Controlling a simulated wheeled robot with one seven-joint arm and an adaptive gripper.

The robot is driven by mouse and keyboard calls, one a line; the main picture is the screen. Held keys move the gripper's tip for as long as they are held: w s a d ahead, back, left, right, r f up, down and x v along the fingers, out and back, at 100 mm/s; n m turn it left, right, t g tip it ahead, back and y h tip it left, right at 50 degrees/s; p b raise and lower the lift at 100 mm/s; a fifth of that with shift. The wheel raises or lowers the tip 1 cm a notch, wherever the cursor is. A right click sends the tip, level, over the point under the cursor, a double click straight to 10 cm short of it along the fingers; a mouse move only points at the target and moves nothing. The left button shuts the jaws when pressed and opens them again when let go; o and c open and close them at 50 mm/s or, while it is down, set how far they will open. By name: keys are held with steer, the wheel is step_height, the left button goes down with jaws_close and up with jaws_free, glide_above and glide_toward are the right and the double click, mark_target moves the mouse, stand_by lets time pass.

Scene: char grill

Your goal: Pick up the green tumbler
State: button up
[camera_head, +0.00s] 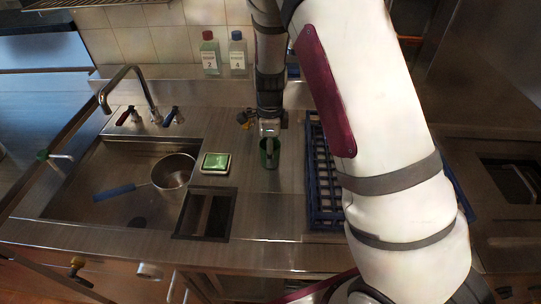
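The green tumbler (270,160) stands upright on the steel counter, right of the sink and left of the blue rack. My gripper (269,138) points down right at the tumbler's top, and a grey finger overlaps its upper part. I cannot tell whether the fingers are around the rim, inside it or just in front of it. The fingertips are small and partly hidden, so whether they are open or shut is unclear.
A small green-topped dish (216,162) sits left of the tumbler, by a dark square opening (205,214). The sink (75,185) holds a blue-handled pan (172,172). A blue rack (322,190) is close on the right. Two bottles (210,52) (237,52) stand behind.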

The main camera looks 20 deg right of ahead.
steer(key=shift+f, duration=0.85)
steer(key=shift+c, duration=0.3)
steer(key=c, duration=1.2)
steer(key=shift+r, duration=0.1)
steer(key=shift+c, duration=0.2)
